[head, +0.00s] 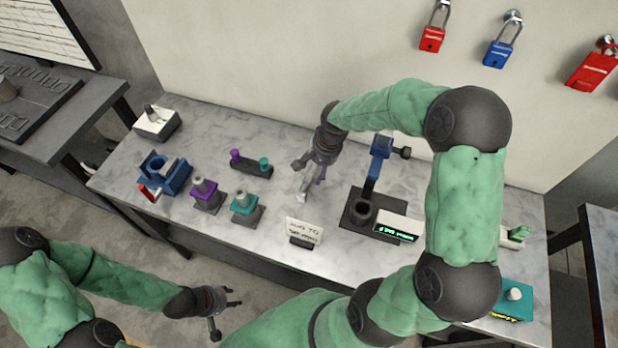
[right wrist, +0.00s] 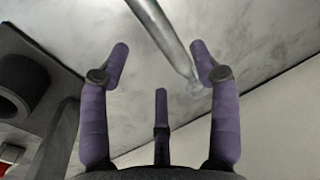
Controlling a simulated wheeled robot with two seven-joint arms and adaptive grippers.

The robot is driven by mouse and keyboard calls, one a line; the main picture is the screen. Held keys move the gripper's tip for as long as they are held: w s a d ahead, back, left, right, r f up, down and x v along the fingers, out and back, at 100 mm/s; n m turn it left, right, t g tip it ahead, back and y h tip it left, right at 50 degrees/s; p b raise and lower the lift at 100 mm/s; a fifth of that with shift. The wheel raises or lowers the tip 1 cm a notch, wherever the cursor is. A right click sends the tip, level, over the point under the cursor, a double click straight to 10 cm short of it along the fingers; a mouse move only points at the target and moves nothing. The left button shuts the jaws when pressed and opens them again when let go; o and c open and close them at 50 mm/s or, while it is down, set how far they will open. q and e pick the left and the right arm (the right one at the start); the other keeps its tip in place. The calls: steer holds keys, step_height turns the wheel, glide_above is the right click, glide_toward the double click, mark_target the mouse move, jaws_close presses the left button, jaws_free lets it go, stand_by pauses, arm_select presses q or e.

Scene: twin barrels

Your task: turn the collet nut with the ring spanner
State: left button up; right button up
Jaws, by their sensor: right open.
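A grey metal bar (right wrist: 165,38), which looks like the spanner's shank, runs diagonally between the fingers in the right wrist view. It also shows in the head view (head: 302,188) on the table's middle; I cannot make out a ring end. My right gripper (head: 309,174) is over it with the purple fingers apart. A purple block (head: 207,199) and a teal block (head: 245,212) each carry a grey barrel-like top (head: 204,186); which part is the collet nut I cannot tell. My left gripper (head: 228,305) hangs empty in front of the table, fingers apart.
A blue fixture (head: 165,174) with a red piece stands at the left. A dark block (head: 251,165) with purple and teal knobs lies behind. A card (head: 303,232) stands in front. A dark base with a ring (head: 361,212) and a display (head: 397,229) stand right of the bar.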

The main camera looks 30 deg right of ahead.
mark_target(311, 176)
steer(key=f, duration=0.1)
steer(key=a+f+b, duration=0.1)
steer(key=f, duration=0.3)
steer(key=shift+w+a+b, duration=0.3)
steer(key=shift+w+a, duration=0.05)
steer(key=shift+w, duration=0.05)
steer(key=shift+r, duration=0.1)
jaws_close()
